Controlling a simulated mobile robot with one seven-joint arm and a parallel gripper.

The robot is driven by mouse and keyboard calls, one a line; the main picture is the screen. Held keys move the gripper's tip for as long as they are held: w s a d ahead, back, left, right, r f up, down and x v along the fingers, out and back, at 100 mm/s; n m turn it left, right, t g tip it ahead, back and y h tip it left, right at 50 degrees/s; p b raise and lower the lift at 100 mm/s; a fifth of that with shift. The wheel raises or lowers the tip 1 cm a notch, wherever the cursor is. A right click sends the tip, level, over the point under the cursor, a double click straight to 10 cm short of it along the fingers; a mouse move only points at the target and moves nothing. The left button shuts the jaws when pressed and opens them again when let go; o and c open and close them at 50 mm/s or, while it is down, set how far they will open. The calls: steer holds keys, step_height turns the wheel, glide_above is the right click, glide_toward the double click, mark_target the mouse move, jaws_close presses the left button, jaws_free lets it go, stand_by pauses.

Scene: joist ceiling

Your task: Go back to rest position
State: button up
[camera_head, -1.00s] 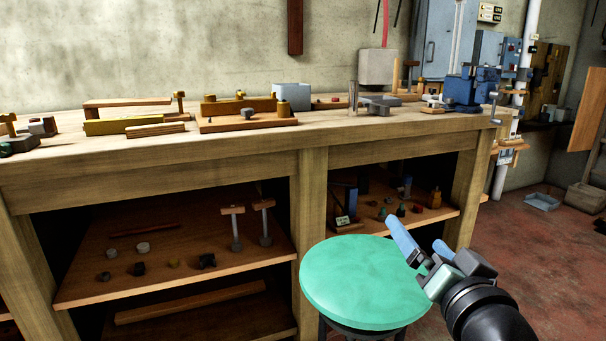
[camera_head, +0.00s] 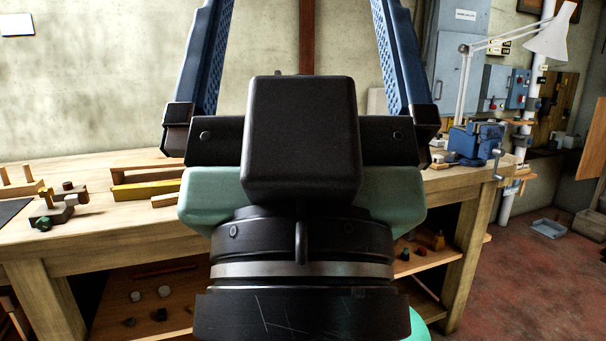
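My gripper (camera_head: 300,20) is raised close in front of the camera and fills the middle of the view. Its two blue fingers stand wide apart and point up, with their tips beyond the top edge. Only the wall and a dark red-brown strip show between the fingers, and nothing is held.
Wooden blocks (camera_head: 150,190) and small parts lie on the bench's left. A blue vise (camera_head: 470,143) and a white lamp (camera_head: 551,38) stand at the right. A green stool (camera_head: 418,326) shows only as a sliver. Red floor (camera_head: 530,280) is open at the right.

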step_height(320, 180, up, 23)
steer(key=p, duration=2)
steer(key=shift+f, duration=0.15)
